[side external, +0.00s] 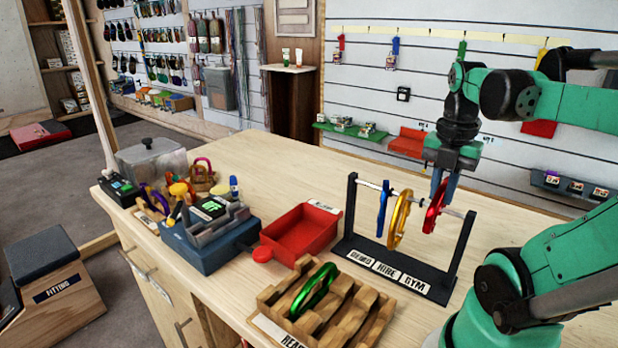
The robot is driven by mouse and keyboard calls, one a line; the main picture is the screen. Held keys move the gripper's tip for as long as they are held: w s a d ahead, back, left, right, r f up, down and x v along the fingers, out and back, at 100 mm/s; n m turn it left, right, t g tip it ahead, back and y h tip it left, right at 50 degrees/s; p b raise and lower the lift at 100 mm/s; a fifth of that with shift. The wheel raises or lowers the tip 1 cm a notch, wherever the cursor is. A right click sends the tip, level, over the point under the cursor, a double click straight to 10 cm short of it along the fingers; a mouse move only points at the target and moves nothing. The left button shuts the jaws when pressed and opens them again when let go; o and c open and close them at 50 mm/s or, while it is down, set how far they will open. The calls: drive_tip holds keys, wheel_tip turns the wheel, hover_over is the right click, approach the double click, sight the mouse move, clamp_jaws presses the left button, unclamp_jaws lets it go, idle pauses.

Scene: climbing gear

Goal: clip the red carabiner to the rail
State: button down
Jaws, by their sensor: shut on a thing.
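The red carabiner (433,211) is upright at the right part of the metal rail (455,213). My gripper (442,183) points down from above, shut on the top of the red carabiner. The red carabiner overlaps the rail in this view; I cannot tell whether the rail passes through it or whether its gate is closed. A blue carabiner (382,208) and a gold carabiner (398,222) hang on the rail to its left. The rail runs between two dark posts on a base labelled DEMO, HIRE and GYM.
A green carabiner (311,292) stands in a slotted wooden rack (370,318) in front. A red tray (300,232) and a blue-grey bin (212,243) lie to the left. The stand's dark right post (461,246) is close to my gripper. Some bare worktop shows behind the red tray.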

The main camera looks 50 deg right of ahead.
sight(437, 197)
drive_tip(key=shift+a+f, duration=0.15)
drive_tip(key=shift+a, duration=1.35)
idle(0.6)
drive_tip(key=c, duration=0.7)
unclamp_jaws()
drive_tip(key=shift+r, duration=3.95)
